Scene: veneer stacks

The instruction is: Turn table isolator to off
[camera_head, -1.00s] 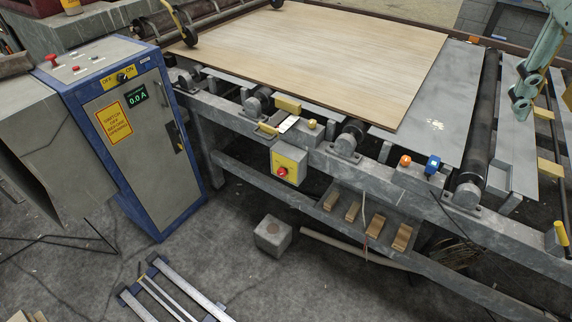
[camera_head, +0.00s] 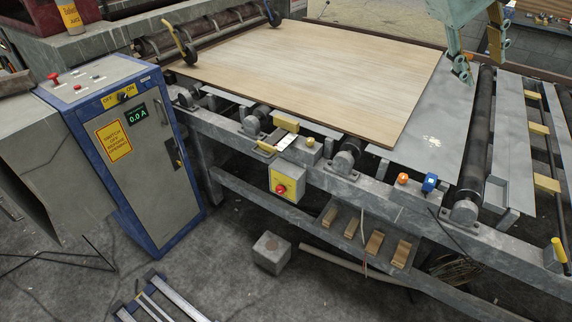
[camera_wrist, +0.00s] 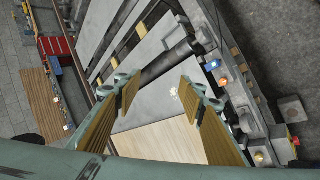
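A yellow-fronted box (camera_head: 284,185) with a red rotary knob (camera_head: 281,189) hangs on the front rail of the roller table (camera_head: 330,172). The knob's exact setting is too small to read. The red knob also shows at the right edge of the wrist view (camera_wrist: 296,141). A blue and grey cabinet (camera_head: 136,172) at the left has a dark OFF/ON switch (camera_head: 124,96) and a display reading 0.0 A. My gripper (camera_head: 479,62) is above the table's back right, well apart from both. In the wrist view its fingers (camera_wrist: 158,88) are spread, with nothing between them.
A veneer sheet (camera_head: 320,65) lies on the table. A concrete block (camera_head: 271,250) and a metal frame (camera_head: 160,302) are on the floor before the table.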

